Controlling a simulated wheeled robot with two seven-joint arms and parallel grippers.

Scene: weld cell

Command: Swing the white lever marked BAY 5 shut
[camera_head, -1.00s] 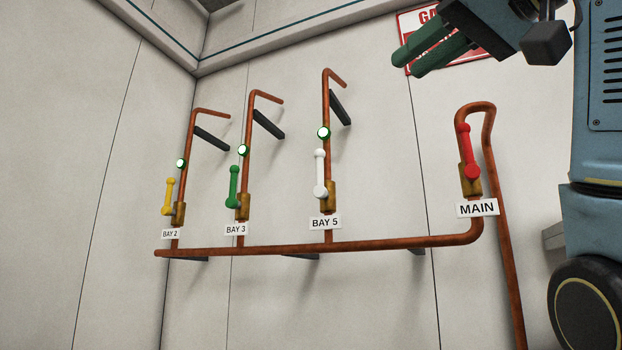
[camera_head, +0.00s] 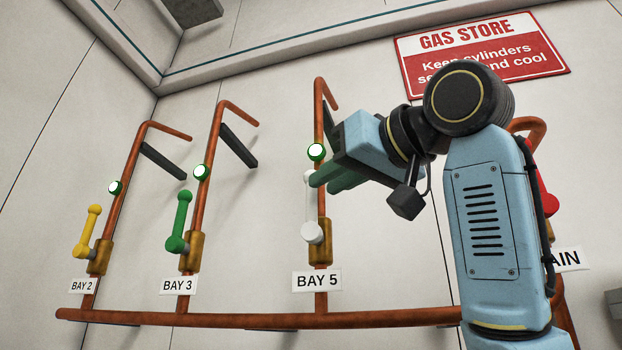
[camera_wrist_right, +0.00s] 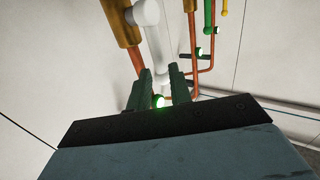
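The white BAY 5 lever (camera_head: 309,203) stands upright from its round pivot on a brass valve, above the BAY 5 label (camera_head: 317,281). A lit green-rimmed lamp (camera_head: 316,152) sits just above its tip. My right gripper (camera_head: 318,180) is at the upper end of the lever. In the right wrist view, its two green fingers (camera_wrist_right: 160,71) are apart, with the white lever's end (camera_wrist_right: 157,55) between them or just past their tips; I cannot tell whether they touch it. The lamp (camera_wrist_right: 158,101) glows between the fingers. My left gripper is not in view.
The yellow BAY 2 lever (camera_head: 88,231) and green BAY 3 lever (camera_head: 180,221) stand to the left on copper pipes. The red MAIN lever (camera_head: 541,190) is partly hidden behind my right arm. A GAS STORE sign (camera_head: 480,45) hangs on the wall above.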

